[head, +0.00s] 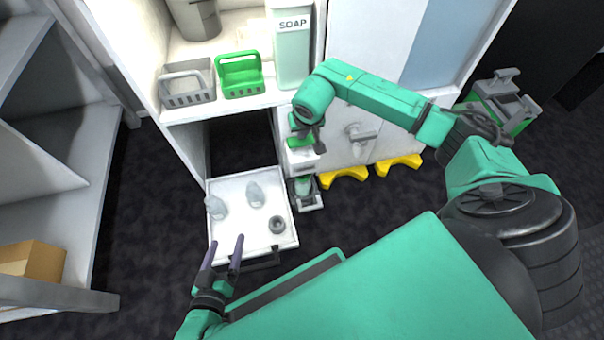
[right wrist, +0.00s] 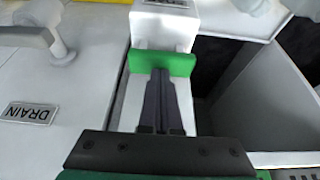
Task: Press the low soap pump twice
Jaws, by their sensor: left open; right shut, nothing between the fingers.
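The low soap pump is a white housing (head: 302,159) on the cabinet front with a green push plate (head: 298,141). In the right wrist view the housing (right wrist: 165,30) is at the top and the green plate (right wrist: 178,63) spans it. My right gripper (right wrist: 161,75) is shut and empty, its fingertips at the middle of the plate; I cannot tell whether they touch. A clear bottle (head: 303,186) stands on a small stand below the pump. My left gripper (head: 225,243) is open and empty at the front edge of the pulled-out tray (head: 229,185), away from the pump.
The tray holds two clear bottles (head: 255,195) and a dark ring (head: 277,225). The shelf above holds a SOAP container (head: 292,55), a green basket (head: 241,77) and a grey basket (head: 187,84). A drain handle (head: 361,133) and yellow blocks (head: 344,178) are right of the pump.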

